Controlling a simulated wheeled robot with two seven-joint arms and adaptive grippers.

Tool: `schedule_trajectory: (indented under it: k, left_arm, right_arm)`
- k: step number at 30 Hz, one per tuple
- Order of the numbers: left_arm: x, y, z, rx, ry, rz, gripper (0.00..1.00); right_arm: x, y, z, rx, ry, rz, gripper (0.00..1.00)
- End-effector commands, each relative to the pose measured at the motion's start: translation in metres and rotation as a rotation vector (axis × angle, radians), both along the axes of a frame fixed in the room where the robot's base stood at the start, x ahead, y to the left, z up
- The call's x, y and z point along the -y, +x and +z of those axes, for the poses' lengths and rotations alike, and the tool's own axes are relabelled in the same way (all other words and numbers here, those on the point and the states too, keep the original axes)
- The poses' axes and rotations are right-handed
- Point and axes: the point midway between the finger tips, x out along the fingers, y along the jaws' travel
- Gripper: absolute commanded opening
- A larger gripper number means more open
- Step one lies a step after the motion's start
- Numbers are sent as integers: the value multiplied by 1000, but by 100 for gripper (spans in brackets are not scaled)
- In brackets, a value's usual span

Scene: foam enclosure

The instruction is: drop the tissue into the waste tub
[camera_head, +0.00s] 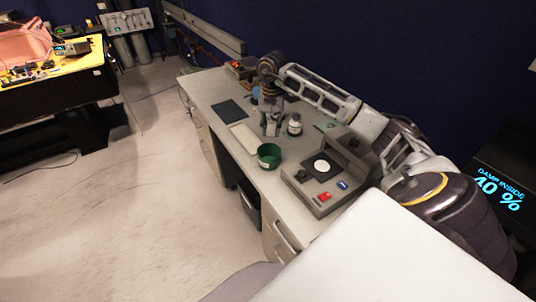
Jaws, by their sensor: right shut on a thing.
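A dark green round tub (269,156), the likely waste tub, stands upright and open at the front edge of the grey desk. My right arm reaches in from the right over the desk. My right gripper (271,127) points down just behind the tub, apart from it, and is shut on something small. I take this to be the tissue, but it is too small and too hidden by the fingers to make out. My left gripper is out of view.
A cream flat pad (243,138) and a dark mat (230,109) lie left of the tub. A grey instrument (323,172) fills the desk to the right. A blue item (255,95) sits behind the gripper.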

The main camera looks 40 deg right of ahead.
Motion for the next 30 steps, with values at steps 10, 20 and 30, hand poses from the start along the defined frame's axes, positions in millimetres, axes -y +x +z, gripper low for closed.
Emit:
schedule_trajectory:
  k: [10, 20, 30]
  left_arm:
    - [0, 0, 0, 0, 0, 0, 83]
    - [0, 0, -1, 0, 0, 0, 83]
    - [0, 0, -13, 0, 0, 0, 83]
  right_arm:
    - [10, -5, 8, 0, 0, -72, 5]
    - [10, -5, 6, 0, 0, -70, 5]
    - [10, -5, -13, -1, 1, -69, 5]
